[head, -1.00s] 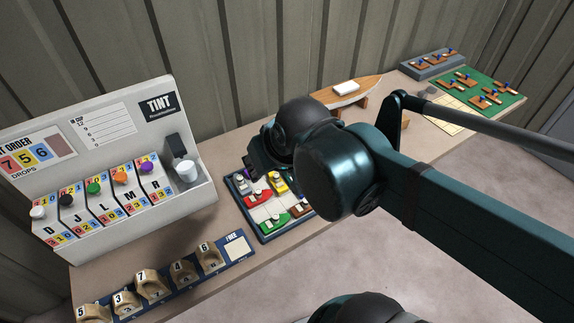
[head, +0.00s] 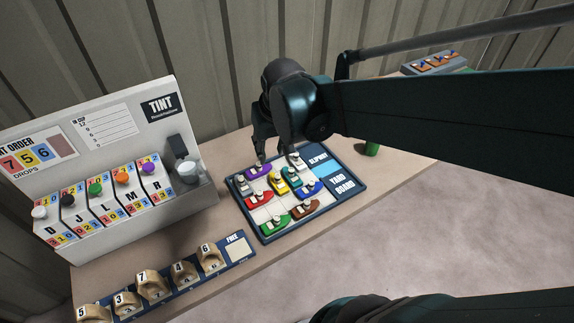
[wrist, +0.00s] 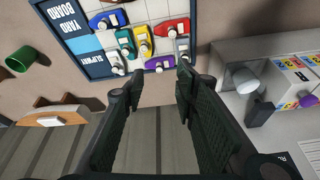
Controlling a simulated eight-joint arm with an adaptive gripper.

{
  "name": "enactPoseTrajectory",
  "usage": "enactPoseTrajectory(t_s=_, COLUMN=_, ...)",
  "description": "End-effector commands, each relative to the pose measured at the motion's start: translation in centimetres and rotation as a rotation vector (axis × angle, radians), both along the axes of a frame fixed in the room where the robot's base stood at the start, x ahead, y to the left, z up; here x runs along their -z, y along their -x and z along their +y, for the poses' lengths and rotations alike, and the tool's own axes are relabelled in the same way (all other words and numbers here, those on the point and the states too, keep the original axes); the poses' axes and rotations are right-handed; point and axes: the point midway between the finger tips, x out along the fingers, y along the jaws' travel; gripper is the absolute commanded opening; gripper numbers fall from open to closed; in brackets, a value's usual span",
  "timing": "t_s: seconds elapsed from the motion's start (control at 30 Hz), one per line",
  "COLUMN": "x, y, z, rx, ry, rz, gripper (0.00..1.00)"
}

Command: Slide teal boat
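The teal boat (head: 294,178) sits on the yard board (head: 264,238), between the yellow boat (head: 278,183) and the blue boat (head: 311,188). In the wrist view the teal boat (wrist: 125,40) lies beside the yellow boat (wrist: 143,42), with the white boat (wrist: 117,63) near one end. My gripper (head: 277,157) is over the board's wall-side edge, apart from the teal boat. In the wrist view my gripper's (wrist: 157,80) fingers are spread with nothing between them. The purple boat (wrist: 160,62) is nearest the fingertips.
Red (head: 258,201), green (head: 275,224), brown (head: 305,209) and grey (head: 242,184) boats share the board. The tint stand (head: 195,150) is left of it, and a numbered block rail (head: 238,262) is in front. A green cup (head: 372,148) stands to the right.

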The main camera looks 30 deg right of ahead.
Motion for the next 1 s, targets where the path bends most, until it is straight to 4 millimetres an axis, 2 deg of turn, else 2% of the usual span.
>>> enactPoseTrajectory(t_s=0.47, x=4.3, y=-3.8, z=-3.9, rx=0.086, ry=-0.028, rz=0.112, gripper=0.29)
enactPoseTrajectory(t_s=1.0, x=10.7, y=-7.0, z=-8.6, rx=0.182, ry=-0.063, rz=0.235, gripper=0.29)
